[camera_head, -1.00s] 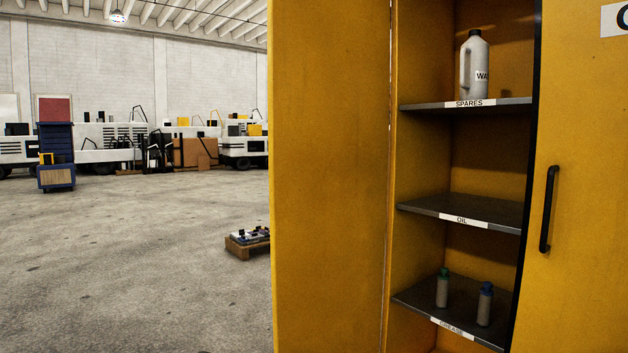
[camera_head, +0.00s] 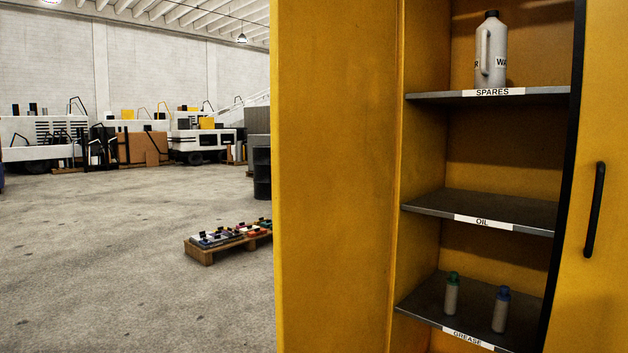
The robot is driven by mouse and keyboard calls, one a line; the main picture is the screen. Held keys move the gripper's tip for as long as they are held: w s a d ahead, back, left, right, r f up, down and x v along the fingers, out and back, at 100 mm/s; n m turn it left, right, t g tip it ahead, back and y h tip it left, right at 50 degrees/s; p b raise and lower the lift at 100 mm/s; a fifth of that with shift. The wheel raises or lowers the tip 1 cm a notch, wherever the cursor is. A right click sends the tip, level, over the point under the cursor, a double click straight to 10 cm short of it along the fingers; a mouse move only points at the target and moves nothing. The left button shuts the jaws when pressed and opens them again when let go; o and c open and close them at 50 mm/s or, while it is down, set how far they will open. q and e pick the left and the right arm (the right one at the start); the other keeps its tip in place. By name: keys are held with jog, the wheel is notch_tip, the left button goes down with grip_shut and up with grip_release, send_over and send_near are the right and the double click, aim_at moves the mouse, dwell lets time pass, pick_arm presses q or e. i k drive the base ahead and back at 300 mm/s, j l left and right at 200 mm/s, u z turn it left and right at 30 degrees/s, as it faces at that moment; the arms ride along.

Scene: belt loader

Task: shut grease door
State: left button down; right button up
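A yellow cabinet stands close in front of me on the right. Its left door (camera_head: 335,180) is swung open toward me and shows as a broad yellow panel. Its right door (camera_head: 604,120), with a black vertical handle (camera_head: 595,210), covers the right part of the cabinet. Through the gap I see the spares shelf (camera_head: 540,97), the oil shelf (camera_head: 435,203) and the grease shelf (camera_head: 425,301). A green-capped bottle (camera_head: 452,296) and a blue-capped bottle (camera_head: 500,312) stand upright on the grease shelf. Neither gripper is in view.
A grey jug (camera_head: 491,55) stands on the spares shelf. A wooden pallet (camera_head: 205,256) with several coloured items lies on the floor left of the open door. Dark barrels (camera_head: 262,172) and white vehicles (camera_head: 40,138) stand farther back.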

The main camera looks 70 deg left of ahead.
aim_at(332, 69)
jog(key=k+j, duration=0.15)
jog(key=j, duration=0.3)
jog(key=k+j, duration=0.1)
jog(key=j, duration=0.4)
jog(key=k+j+u, duration=0.1)
jog(key=j, duration=0.35)
jog(key=k+j, duration=0.15)
jog(key=j, duration=0.3)
jog(key=k+j, duration=0.1)
jog(key=j, duration=0.4)
jog(key=k+j+u, duration=0.1)
jog(key=j, duration=0.35)
jog(key=k+j, duration=0.15)
jog(key=j, duration=0.35)
jog(key=k+j, duration=0.1)
jog(key=j, duration=0.35)
